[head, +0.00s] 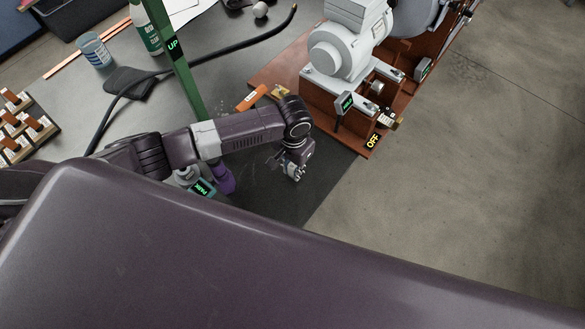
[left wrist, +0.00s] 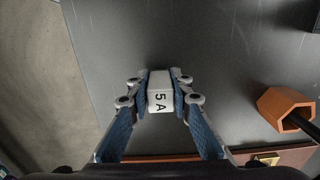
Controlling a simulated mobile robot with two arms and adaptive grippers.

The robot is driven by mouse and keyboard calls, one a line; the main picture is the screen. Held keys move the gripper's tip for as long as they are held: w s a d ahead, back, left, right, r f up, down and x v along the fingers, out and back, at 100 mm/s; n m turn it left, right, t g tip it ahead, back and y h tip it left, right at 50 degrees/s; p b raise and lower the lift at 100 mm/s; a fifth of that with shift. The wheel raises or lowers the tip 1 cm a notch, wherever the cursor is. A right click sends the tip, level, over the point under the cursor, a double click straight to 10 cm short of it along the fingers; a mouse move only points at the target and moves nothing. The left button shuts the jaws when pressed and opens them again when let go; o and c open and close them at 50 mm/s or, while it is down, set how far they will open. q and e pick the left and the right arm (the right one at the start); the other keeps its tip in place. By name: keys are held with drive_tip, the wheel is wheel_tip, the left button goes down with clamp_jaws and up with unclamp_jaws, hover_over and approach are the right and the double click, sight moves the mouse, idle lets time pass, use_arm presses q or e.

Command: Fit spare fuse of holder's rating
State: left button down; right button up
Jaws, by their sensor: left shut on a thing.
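My left gripper (head: 297,173) is over the dark table near its front edge, left of the roaster base. In the left wrist view the left gripper (left wrist: 160,84) is shut on a white fuse (left wrist: 160,100) marked "5 A", with a blue finger on each side. The fuse shows over the dark table top; I cannot tell whether it touches it. In the head view the fuse is too small to make out clearly. I cannot pick out the fuse holder or read its rating. My right gripper is not in view.
A green "UP" post (head: 178,70) and black cable (head: 215,58) are at left.

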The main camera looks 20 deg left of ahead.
use_arm(q)
drive_tip(key=shift+f, duration=0.2)
drive_tip(key=c, duration=1.7)
unclamp_jaws()
drive_tip(key=shift+c, duration=0.2)
drive_tip(key=shift+r, duration=0.1)
